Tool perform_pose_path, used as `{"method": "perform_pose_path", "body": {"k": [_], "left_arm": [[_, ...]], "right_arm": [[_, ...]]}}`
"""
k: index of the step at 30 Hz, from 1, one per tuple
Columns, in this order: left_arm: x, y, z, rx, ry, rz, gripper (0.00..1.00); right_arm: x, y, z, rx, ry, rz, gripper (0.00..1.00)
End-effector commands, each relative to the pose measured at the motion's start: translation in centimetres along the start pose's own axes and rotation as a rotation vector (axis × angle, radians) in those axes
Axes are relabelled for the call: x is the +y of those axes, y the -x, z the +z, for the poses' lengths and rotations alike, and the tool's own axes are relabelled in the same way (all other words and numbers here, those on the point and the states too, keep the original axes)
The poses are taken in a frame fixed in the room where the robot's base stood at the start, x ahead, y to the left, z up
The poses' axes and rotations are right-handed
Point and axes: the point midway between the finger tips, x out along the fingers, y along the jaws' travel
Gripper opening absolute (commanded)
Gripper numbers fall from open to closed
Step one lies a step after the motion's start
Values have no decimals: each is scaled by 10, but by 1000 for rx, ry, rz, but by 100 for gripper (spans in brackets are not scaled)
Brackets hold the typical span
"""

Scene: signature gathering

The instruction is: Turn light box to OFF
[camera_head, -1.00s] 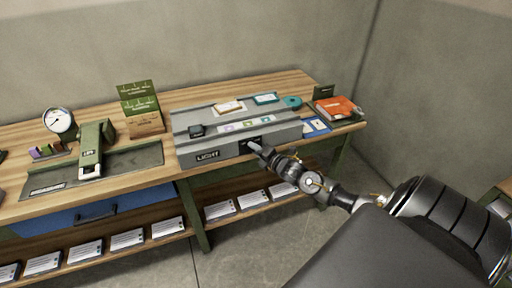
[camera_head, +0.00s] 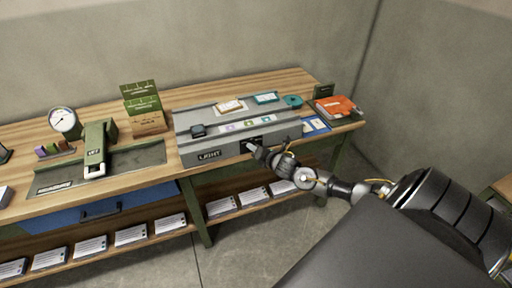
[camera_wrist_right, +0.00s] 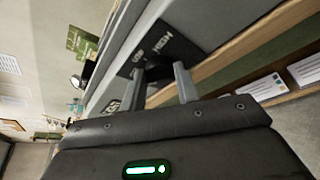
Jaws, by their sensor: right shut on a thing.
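The light box (camera_head: 190,127) is a grey box with a slanted top on the wooden workbench, and its front face carries a "LIGHT" label (camera_head: 209,154). My right gripper (camera_head: 251,147) is at the right part of this front face. In the right wrist view, my gripper (camera_wrist_right: 165,85) has its two grey fingers shut on a dark switch knob (camera_wrist_right: 158,73). The fingers partly hide the knob and plate. My left gripper is not in view.
A teal tape roll (camera_head: 292,101) and an orange-topped stack (camera_head: 338,106) sit at the bench's right end. A green press (camera_head: 97,143) and a round gauge (camera_head: 64,121) stand left. Paper stacks (camera_head: 220,207) line the lower shelf. Grey walls rise behind.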

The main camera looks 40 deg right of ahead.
Motion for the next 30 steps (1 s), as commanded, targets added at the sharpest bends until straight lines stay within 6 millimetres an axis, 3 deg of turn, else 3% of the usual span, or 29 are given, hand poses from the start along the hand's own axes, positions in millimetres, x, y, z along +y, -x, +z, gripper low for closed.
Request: {"method": "perform_pose_path", "body": {"k": [10, 11, 15, 25, 30], "left_arm": [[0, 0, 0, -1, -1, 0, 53], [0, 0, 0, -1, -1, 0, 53], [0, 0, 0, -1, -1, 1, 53], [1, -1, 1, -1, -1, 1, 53], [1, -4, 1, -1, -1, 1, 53]], "right_arm": [[0, 0, 0, 1, 3, -2, 8], [0, 0, 0, 1, 3, -2, 35], [0, 0, 0, 1, 2, -1, 53], [-1, 3, 0, 0, 2, -1, 53], [-2, 26, -2, 3, 5, -1, 53]]}}
